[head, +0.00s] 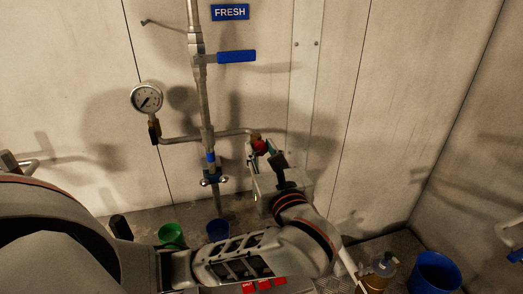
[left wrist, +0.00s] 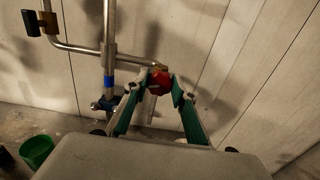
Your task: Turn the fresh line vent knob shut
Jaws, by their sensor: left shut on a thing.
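The vent knob is a small red knob (head: 260,146) at the end of a side pipe that branches right from the vertical pipe below the FRESH sign (head: 230,12). In the left wrist view the red knob (left wrist: 158,82) sits between the fingertips of my left gripper (left wrist: 163,88). My left gripper (head: 262,150) is shut on the knob, with its green-lined fingers on either side. A brass fitting joins the knob to the pipe. My right gripper does not show.
A blue lever handle (head: 237,57) sticks out right from the vertical pipe (head: 206,105). A pressure gauge (head: 146,98) stands on the left branch. A green bucket (head: 171,235) and blue buckets (head: 436,272) stand on the floor. Bare wall lies right of the knob.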

